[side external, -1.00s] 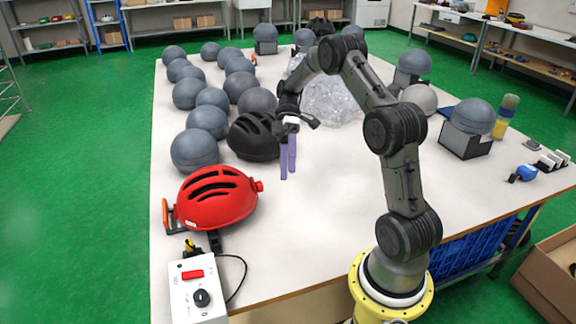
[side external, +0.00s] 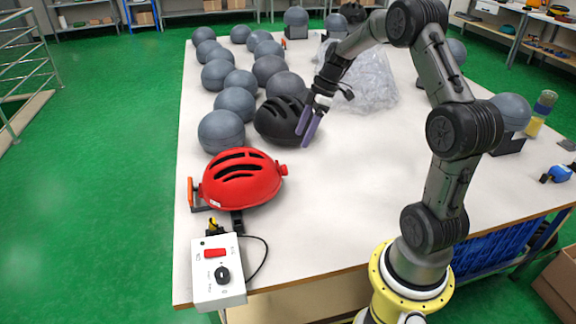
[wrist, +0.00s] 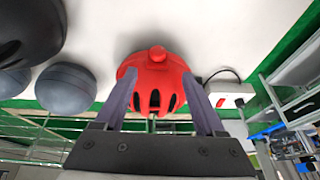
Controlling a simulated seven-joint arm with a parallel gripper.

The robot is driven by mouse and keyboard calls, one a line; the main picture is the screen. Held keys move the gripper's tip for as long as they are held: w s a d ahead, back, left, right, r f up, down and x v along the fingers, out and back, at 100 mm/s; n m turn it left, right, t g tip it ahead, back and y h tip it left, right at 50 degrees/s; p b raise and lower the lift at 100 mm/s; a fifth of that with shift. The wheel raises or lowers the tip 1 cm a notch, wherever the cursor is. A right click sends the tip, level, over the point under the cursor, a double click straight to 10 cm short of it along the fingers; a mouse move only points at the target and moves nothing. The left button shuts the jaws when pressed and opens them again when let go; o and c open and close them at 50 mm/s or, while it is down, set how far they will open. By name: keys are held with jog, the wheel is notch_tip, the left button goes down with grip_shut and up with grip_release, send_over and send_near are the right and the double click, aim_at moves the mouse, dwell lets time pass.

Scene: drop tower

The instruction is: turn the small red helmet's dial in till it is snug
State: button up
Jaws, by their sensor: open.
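The small red helmet (side external: 241,188) rests near the left edge of the table, with dark vent slots along its shell. A round red dial (side external: 282,169) sticks out from its right end. My gripper (side external: 303,138) hangs above and behind the dial, beside the black helmet, with its purple fingers tilted down to the left. It is open, empty and apart from the dial. In the wrist view the red helmet (wrist: 150,88) shows between the two fingers, with the dial (wrist: 157,53) beyond their tips.
A black helmet (side external: 281,120) sits close left of my gripper. Several grey balls (side external: 222,132) line the table's left side. A white control box (side external: 217,272) with a cable stands in front of the red helmet. Clear wrap (side external: 362,88) lies behind. The table's middle is clear.

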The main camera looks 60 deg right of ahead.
aim_at(284, 170)
jog(key=x, duration=1.2)
jog(key=shift+w, duration=0.2)
jog(key=shift+r, duration=0.1)
grip_shut()
